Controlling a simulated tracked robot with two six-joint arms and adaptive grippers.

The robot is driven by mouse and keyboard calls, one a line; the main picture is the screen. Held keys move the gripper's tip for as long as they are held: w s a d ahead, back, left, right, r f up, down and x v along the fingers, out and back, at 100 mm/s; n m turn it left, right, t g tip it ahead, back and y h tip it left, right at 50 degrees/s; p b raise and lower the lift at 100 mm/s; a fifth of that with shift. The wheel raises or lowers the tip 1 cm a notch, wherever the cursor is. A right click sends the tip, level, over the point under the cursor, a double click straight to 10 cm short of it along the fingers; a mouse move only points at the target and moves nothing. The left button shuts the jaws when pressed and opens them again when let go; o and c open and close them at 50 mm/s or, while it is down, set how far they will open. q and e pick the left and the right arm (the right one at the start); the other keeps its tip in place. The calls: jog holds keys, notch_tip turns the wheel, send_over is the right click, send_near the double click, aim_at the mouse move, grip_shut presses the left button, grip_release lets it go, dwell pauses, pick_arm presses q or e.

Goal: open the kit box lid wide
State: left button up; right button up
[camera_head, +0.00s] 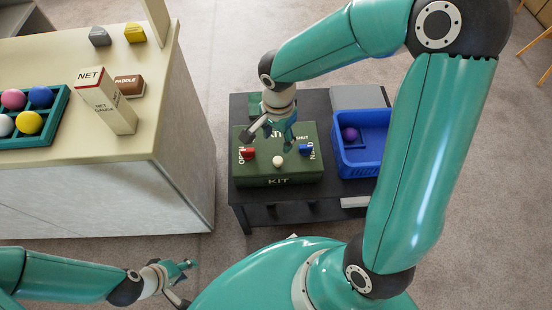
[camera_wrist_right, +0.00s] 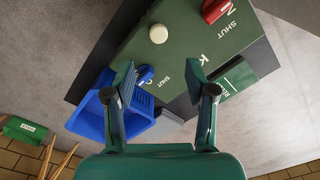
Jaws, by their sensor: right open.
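The green kit box (camera_head: 255,174) sits on a dark low table, with its lid down flat. A pale round knob (camera_head: 277,161) is on the lid, between a red latch (camera_head: 247,154) and a blue latch (camera_head: 306,149). The knob (camera_wrist_right: 158,33), red latch (camera_wrist_right: 214,10) and blue latch (camera_wrist_right: 146,73) also show in the right wrist view. SHUT and OPEN are printed by the latches; I cannot tell their exact settings. My right gripper (camera_head: 268,141) is open and empty above the lid, behind the knob. My left gripper (camera_head: 183,281) looks open and empty, low at left, away from the box.
A blue basket (camera_head: 356,160) with a purple ball (camera_head: 349,134) stands right of the box on the dark table (camera_head: 241,198). A cream counter (camera_head: 130,150) at left holds a tray of balls (camera_head: 60,114) and a tall NET GAUGE box (camera_head: 106,100). Floor between them is clear.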

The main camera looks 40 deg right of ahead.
aim_at(277, 160)
notch_tip(277, 160, down, 11)
jog(key=shift+r+b, duration=0.15)
jog(key=shift+b, duration=0.85)
